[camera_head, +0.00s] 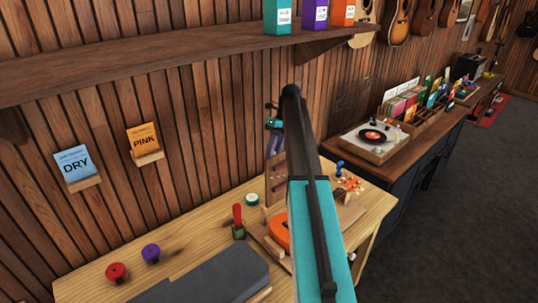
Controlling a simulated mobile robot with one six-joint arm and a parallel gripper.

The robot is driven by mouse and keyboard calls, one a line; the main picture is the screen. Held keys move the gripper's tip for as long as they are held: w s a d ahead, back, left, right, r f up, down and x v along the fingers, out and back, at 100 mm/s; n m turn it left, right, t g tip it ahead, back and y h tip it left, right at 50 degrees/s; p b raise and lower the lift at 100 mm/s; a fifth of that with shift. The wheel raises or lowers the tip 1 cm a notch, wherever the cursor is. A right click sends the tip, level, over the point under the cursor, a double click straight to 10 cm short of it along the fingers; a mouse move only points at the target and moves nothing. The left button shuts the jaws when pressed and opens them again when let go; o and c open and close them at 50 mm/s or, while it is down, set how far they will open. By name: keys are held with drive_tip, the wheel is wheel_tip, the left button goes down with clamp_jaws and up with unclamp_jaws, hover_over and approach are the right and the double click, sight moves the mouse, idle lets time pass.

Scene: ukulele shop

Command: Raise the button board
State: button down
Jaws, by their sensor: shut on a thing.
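A wooden board (276,178) with small dark marks stands upright on the workbench, partly hidden by my arm; it appears to be the button board. My gripper (274,150), teal with dark purple-blue fingers, is at the board's top edge and shut on it. My arm covers the right side of the board and its surroundings. An orange rounded piece (278,230) lies in a wooden holder in front of the board's foot.
The workbench (205,228) also bears a red-handled tool (238,222), red (117,272) and purple (151,253) knobs, a grey pad (215,278) and a small orange-dotted block (348,184). A shelf (150,62) hangs above. A turntable (375,137) stands on the right-hand counter.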

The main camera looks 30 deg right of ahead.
drive_tip(key=shift+d, duration=0.15)
drive_tip(key=c, duration=1.5)
unclamp_jaws()
drive_tip(key=shift+o, duration=0.2)
